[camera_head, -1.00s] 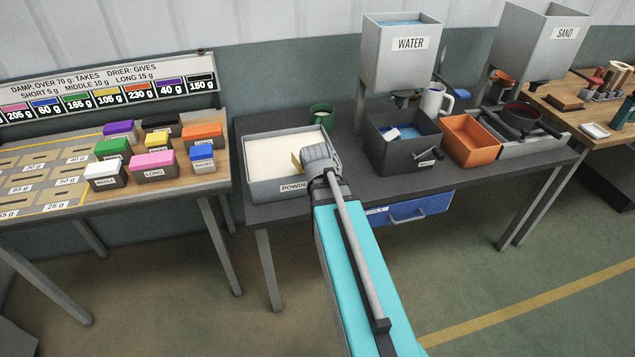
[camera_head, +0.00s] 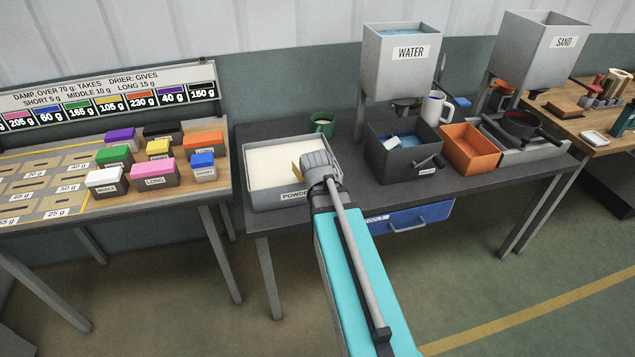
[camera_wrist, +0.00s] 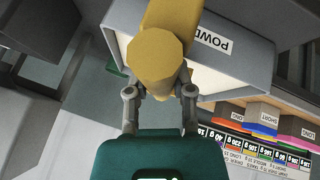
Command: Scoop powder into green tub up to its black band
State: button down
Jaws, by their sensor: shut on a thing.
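My gripper (camera_head: 316,166) is over the front right part of the grey powder tray (camera_head: 262,198). In the wrist view my gripper (camera_wrist: 158,82) is shut on a yellow-tan scoop (camera_wrist: 155,52), whose handle end faces the camera. Only a small yellow part of the scoop (camera_head: 297,171) shows in the head view; its bowl is hidden. White powder (camera_head: 278,160) lies broadly level in the tray. The green tub (camera_head: 323,127) stands upright behind the tray's right back corner, apart from the gripper. Its black band and fill level cannot be made out.
A water hopper (camera_head: 398,70) stands over a dark bin (camera_head: 400,168), with an orange bin (camera_head: 472,160) to its right. A sand hopper (camera_head: 548,50) is further right. Colored blocks (camera_head: 153,172) stand on the left table. Some bench is clear between the tray and dark bin.

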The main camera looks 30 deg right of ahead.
jog(key=shift+w+d+r+g+p, duration=0.1)
jog(key=shift+w+r+g+p, duration=0.95)
jog(key=shift+p, duration=0.65)
